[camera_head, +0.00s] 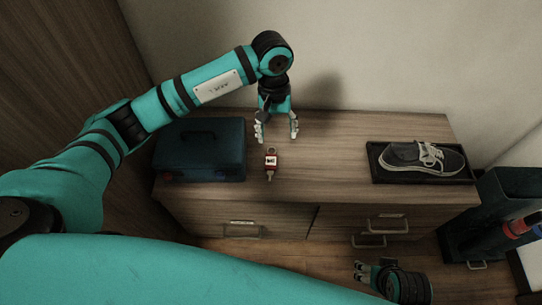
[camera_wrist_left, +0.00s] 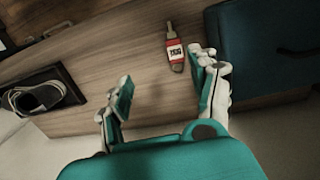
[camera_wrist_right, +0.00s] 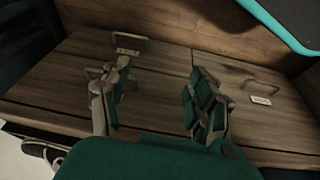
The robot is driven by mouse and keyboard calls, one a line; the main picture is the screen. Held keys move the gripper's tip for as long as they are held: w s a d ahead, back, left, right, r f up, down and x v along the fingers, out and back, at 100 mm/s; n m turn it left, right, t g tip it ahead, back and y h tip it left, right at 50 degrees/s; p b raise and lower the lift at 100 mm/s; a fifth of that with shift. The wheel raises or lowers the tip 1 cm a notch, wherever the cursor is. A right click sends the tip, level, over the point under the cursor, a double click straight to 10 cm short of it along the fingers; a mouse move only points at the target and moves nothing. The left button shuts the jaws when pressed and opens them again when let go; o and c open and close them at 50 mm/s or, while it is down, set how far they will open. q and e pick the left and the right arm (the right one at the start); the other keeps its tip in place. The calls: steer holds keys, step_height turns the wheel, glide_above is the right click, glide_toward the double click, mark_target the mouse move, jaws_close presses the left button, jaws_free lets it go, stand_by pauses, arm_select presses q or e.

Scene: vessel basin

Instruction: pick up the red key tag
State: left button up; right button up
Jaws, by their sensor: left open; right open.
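The red key tag (camera_head: 270,161) with a white label lies on the wooden cabinet top, just right of the dark blue case. My left gripper (camera_head: 276,136) is open and empty above the cabinet top, a little behind the tag. In the left wrist view the tag (camera_wrist_left: 175,50) lies beyond the fingertips, closer to the right finger, and the open left gripper (camera_wrist_left: 163,85) does not touch it. My right gripper (camera_head: 360,271) is low in front of the drawers. In the right wrist view the right gripper (camera_wrist_right: 155,85) is open and empty, facing the drawer fronts.
The dark blue case (camera_head: 200,148) stands left of the tag. A dark tray (camera_head: 376,170) with a grey shoe (camera_head: 420,158) is at the right end of the cabinet top (camera_head: 330,150). The middle of the top is clear. A dark bin (camera_head: 490,215) stands at far right.

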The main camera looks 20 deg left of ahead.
arm_select(q)
steer(key=w+a+y, duration=0.1)
steer(key=a, duration=0.1)
steer(key=b, duration=0.2)
glide_above(271, 160)
steer(key=f, duration=1)
steer(key=shift+s+f, duration=0.2)
steer(key=shift+f, duration=0.05)
steer(key=shift+w+f+b, duration=0.15)
steer(key=shift+f+b, duration=0.25)
steer(key=shift+f, duration=2.7)
arm_select(e)
steer(key=v, duration=0.9)
steer(key=shift+d, duration=0.2)
arm_select(q)
steer(key=c, duration=1.1)
